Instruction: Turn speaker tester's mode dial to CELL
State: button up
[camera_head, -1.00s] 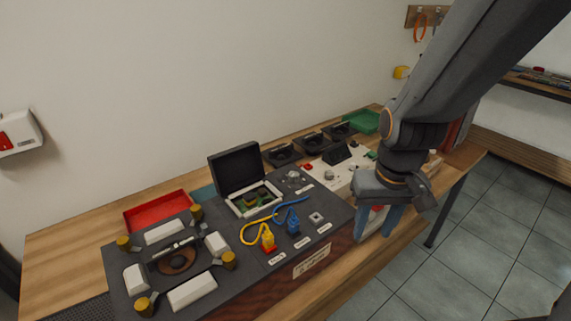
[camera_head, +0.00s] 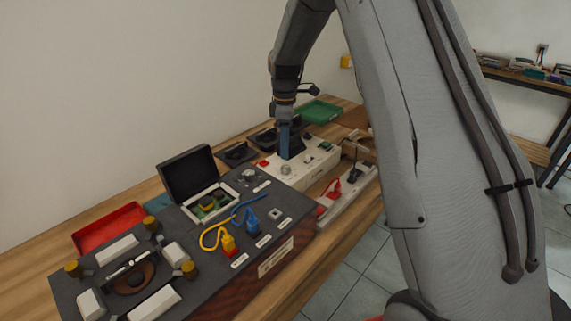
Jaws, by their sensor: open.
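A pale box (camera_head: 308,172), which looks like the speaker tester, stands on the workbench right of a dark panel. It has a silver knob (camera_head: 285,169) on its top, a red button (camera_head: 263,163) at its left and a green part (camera_head: 325,146) at its right. Which knob is the mode dial, and its labels, are too small to read. My gripper (camera_head: 290,154) points down over the pale box with blue fingers, just behind the silver knob. It is open and nothing shows between the fingers. The fingers partly hide a dark screen (camera_head: 300,143). Contact cannot be told.
The dark panel (camera_head: 210,268) carries an open case (camera_head: 187,173), yellow and blue plugs (camera_head: 228,244) and another silver knob (camera_head: 248,175). Black trays (camera_head: 238,154) and a green tray (camera_head: 318,111) lie behind. A red-handled clamp (camera_head: 332,189) lies in front of the box.

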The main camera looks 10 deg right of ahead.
aim_at(285, 167)
jog(key=shift+w+f+p, duration=0.2)
jog(key=shift+f+p, duration=0.95)
jog(key=shift+f, duration=2.75)
jog(key=c, duration=1)
jog(key=shift+c, duration=0.2)
